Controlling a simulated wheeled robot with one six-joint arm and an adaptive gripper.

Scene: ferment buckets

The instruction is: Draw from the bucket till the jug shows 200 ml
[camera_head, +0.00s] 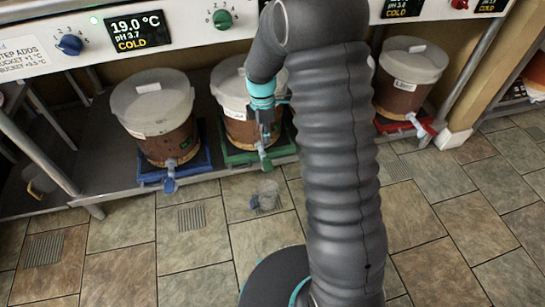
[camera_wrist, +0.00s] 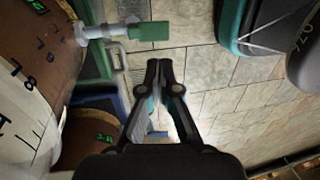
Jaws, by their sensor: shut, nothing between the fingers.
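A clear jug (camera_head: 268,190) with a blue handle stands on the floor tiles in front of the middle bucket; its contents and marks are too small to read. The middle bucket (camera_head: 231,92) has a pale lid and sits on a green tray. Its tap (camera_head: 264,154) points out over the tray's front edge, and its green handle (camera_wrist: 148,32) shows in the wrist view. My gripper (camera_head: 266,138) is shut and empty just in front of this bucket, near the tap. In the wrist view my gripper's fingertips (camera_wrist: 166,64) are together, apart from the green handle.
A bucket on a blue tray (camera_head: 204,166) stands to the left, and one on a red tray (camera_head: 385,124) to the right. A control panel (camera_head: 185,32) with knobs and displays runs above; the left display reads 19.0 °C, COLD.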

